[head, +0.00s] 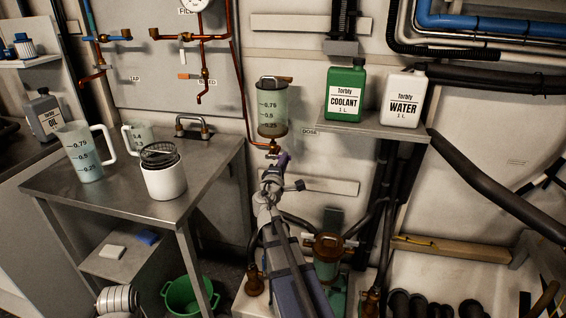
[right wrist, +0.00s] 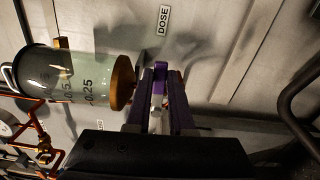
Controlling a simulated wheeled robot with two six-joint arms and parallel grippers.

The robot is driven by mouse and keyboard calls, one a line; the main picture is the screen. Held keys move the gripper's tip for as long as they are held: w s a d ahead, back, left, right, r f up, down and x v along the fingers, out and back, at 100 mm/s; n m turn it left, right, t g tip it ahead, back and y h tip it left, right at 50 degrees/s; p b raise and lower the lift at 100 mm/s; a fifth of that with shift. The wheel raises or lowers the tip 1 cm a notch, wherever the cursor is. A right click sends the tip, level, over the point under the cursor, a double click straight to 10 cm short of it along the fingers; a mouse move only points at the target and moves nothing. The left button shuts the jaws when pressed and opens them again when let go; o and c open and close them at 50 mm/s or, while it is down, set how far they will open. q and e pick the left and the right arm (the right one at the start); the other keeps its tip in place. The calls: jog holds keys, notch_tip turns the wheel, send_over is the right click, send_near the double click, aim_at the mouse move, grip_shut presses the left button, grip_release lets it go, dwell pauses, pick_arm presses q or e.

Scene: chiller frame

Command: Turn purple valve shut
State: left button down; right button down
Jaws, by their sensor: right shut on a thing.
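The purple valve (head: 284,158) sits just under the clear dosing cylinder (head: 272,112), on the copper pipework below it. Its handle appears slanted in the head view. My right gripper (head: 273,177) reaches up from below to the valve and partly hides it. In the right wrist view the purple handle (right wrist: 160,72) lies between the fingertips of the gripper (right wrist: 160,88), which is shut on it. The cylinder's brown end cap (right wrist: 123,83) is just left of the fingers.
A wall shelf (head: 372,126) right of the cylinder holds a green coolant bottle (head: 345,92) and a white water bottle (head: 403,98). A steel table (head: 115,190) with jugs is at left. A pump (head: 328,250) and dark pipes stand close to my right arm.

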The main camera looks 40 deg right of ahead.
jog(key=shift+s+f+m+b, duration=0.1)
jog(key=shift+f+m+b, duration=0.25)
jog(key=shift+m, duration=0.45)
jog(key=shift+s+a+f, duration=0.1)
jog(key=c, duration=0.8)
grip_release()
jog(key=v, duration=0.7)
jog(key=shift+s+a, duration=0.15)
jog(key=shift+a, duration=0.05)
